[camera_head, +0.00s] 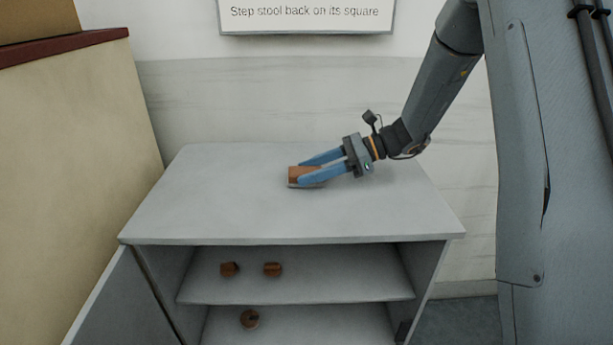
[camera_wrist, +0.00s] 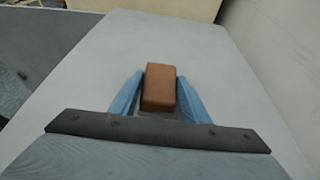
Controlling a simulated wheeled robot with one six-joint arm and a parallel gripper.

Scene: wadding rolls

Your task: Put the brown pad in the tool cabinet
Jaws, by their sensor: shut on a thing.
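The brown pad (camera_head: 296,174) is a small block between the blue fingers of my gripper (camera_head: 305,171), over the grey top of the tool cabinet (camera_head: 200,205). In the wrist view the pad (camera_wrist: 160,86) sits between both fingertips (camera_wrist: 160,95), which press on its sides. My gripper is shut on it. The pad is low at the cabinet top; I cannot tell whether it touches. The cabinet is open at the front, with its door (camera_head: 118,305) swung out to the left. Part of the pad is hidden by a finger.
Two brown rolls (camera_head: 229,269) (camera_head: 272,269) lie on the cabinet's upper shelf (camera_head: 340,287), and another (camera_head: 249,319) is below. A cream cupboard (camera_head: 70,150) stands at the left. A sign (camera_head: 305,14) hangs on the wall behind. The rest of the cabinet top is clear.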

